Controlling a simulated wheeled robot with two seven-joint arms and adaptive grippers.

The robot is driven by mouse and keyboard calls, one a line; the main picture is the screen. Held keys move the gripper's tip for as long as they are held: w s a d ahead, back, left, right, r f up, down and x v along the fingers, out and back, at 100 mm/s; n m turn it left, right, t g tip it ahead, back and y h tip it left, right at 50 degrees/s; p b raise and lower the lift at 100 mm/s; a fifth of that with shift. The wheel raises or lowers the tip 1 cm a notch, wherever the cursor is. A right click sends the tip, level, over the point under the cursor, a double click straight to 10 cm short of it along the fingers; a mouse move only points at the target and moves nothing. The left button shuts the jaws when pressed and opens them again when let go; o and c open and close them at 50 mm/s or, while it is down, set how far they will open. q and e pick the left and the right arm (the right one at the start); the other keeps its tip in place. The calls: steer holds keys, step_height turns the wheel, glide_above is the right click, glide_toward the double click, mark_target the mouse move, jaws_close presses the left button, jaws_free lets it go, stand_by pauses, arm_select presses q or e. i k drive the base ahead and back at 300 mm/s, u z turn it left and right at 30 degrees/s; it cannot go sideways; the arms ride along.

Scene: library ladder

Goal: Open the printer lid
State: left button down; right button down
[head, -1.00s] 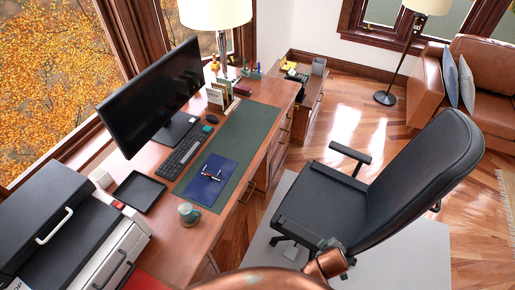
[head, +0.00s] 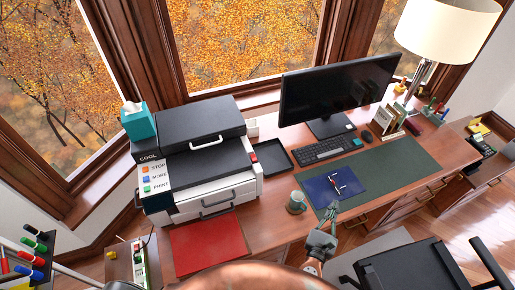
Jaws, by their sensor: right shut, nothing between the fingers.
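The printer (head: 215,190) stands on the left part of the desk, white and grey with a black top. Its black lid (head: 200,118) lies down flat and looks closed, with a white handle (head: 207,143) along its front edge. Buttons labelled STOP, MORE and PRINT are on its left side. My right gripper (head: 333,212) is shut and empty at the desk's front edge, near the blue folder and the mug, well to the right of the printer. My left gripper is not in view.
A teal tissue box (head: 138,122) is at the printer's back left. A black tray (head: 265,158), a mug (head: 296,202) and a monitor (head: 338,92) are to its right. A red folder (head: 207,246) lies in front of it. The chair (head: 425,270) is at the lower right.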

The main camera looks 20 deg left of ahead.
mark_target(192, 126)
steer(key=u, duration=0.25)
steer(key=i, duration=0.4)
steer(key=u, duration=1.35)
